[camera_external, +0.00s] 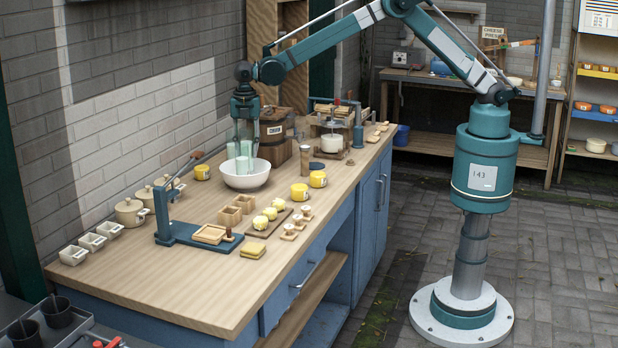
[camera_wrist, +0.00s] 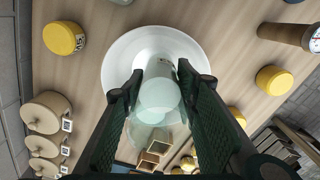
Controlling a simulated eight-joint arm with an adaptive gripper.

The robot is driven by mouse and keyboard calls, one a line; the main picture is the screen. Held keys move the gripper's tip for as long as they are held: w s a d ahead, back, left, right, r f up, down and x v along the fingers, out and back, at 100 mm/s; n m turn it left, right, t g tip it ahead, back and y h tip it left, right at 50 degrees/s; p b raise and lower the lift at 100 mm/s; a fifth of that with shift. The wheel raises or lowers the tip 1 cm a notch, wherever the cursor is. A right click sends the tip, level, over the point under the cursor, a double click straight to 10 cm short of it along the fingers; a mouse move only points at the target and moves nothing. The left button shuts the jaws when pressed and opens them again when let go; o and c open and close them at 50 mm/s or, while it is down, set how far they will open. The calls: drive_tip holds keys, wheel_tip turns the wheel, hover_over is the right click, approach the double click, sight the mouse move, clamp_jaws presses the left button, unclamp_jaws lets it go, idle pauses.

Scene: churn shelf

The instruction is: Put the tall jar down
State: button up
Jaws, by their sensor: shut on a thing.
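A tall pale green translucent jar (camera_wrist: 160,92) is between the fingers of my gripper (camera_wrist: 160,88) in the wrist view. My gripper also shows above the worktop in the external view (camera_external: 244,118), pointing down and shut on the jar. Pale green glass shapes (camera_external: 242,166) show below the fingers, over the white bowl (camera_external: 260,180). The bowl's rim also shows behind the jar in the wrist view (camera_wrist: 118,62). Whether the jar's base touches the bowl, I cannot tell. A second translucent shape (camera_wrist: 146,136) lies beside the jar; its outline is unclear.
A wooden churn (camera_external: 276,135) is close behind. A blue lever press (camera_external: 185,232), small wooden boxes (camera_external: 230,215) and cream pots (camera_external: 130,212) stand nearer. The worktop's front left (camera_external: 190,295) is bare.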

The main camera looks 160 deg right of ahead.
sight(246, 128)
drive_tip(key=shift+f, duration=2.05)
drive_tip(key=shift+f, duration=0.15)
drive_tip(key=o, duration=1.1)
wheel_tip(246, 128, up, 12)
drive_tip(key=shift+r, duration=0.2)
drive_tip(key=shift+a, duration=0.1)
